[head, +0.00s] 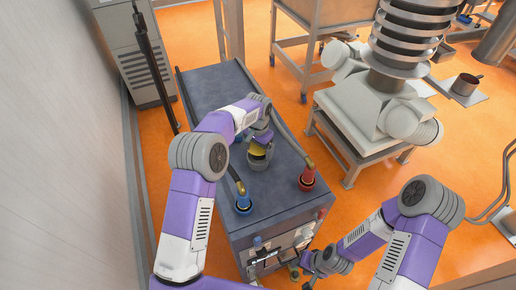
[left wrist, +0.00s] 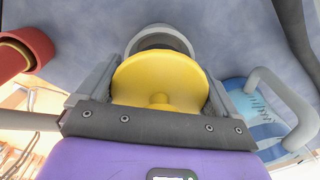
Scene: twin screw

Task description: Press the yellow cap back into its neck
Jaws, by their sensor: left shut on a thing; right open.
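The yellow cap (head: 257,150) is a round disc with a small raised centre. It is large in the left wrist view (left wrist: 160,80). My left gripper (head: 260,139) is shut on it, one finger on each side. The grey round neck (head: 259,163) stands on the cart top just below the cap. Its rim also shows behind the cap in the left wrist view (left wrist: 161,39). The cap overlaps the neck in both views; I cannot tell whether it is seated or a little above. My right gripper (head: 304,264) is open, low by the cart's front.
The dark cart top (head: 210,90) bears a blue hose fitting (head: 243,204) left of the neck and a red one (head: 307,181) to its right. Their hoses rise close to my left arm. A white machine (head: 365,105) stands to the right. The cart top's far end is clear.

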